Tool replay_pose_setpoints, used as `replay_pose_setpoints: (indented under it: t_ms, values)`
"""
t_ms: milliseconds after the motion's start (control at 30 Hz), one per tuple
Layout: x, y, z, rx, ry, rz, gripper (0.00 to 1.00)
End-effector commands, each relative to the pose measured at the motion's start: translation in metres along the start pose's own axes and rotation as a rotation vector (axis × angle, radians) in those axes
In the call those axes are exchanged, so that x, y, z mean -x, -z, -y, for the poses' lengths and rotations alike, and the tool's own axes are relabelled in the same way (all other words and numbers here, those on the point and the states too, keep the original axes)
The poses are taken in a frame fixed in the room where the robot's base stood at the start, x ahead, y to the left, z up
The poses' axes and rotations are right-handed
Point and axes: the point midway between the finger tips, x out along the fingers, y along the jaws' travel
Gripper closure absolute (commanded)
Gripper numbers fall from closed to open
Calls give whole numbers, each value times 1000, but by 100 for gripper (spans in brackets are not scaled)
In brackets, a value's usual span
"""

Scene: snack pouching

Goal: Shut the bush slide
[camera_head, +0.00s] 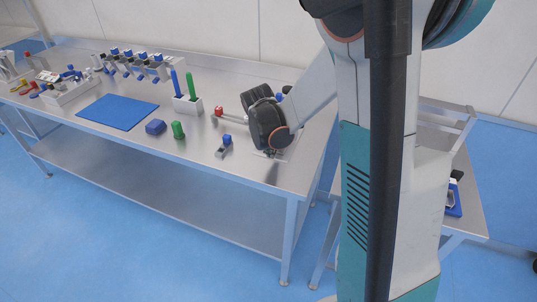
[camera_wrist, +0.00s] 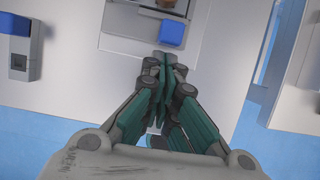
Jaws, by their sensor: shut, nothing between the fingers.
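My gripper (camera_wrist: 165,60) is shut and empty, its fingertips together in the wrist view. They are over the near edge of a pale grey fixture plate (camera_wrist: 122,28), just below a blue block (camera_wrist: 172,33) on it. I cannot tell whether the tips touch the block. The blue block appears to be the handle of the bush slide; the pictures do not confirm this. A red-orange part shows beyond it at the top edge. In the head view my gripper (camera_head: 270,153) is low over the table's front right, and my arm hides most of the fixture.
A small grey block with a blue top (camera_head: 224,147) stands left of my gripper. Green (camera_head: 178,130) and blue (camera_head: 156,127) pieces, a blue mat (camera_head: 118,112) and a white holder (camera_head: 188,105) lie farther left. The metal table's (camera_head: 245,172) front edge is close.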

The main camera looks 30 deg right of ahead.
Motion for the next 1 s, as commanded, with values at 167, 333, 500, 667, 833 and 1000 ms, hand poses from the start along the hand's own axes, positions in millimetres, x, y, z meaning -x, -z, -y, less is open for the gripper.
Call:
replay_pose_setpoints:
  t_ms: [167,333,500,667,833,1000]
  values:
    - [-1,-3,0,0,0,0,100]
    - [0,-3,0,0,0,0,100]
    - [-6,-17,0,-3,1,0,100]
    - [-21,-53,0,-4,1,0,100]
    - [-31,-79,0,-2,1,0,100]
    - [-34,-85,0,-1,0,1,100]
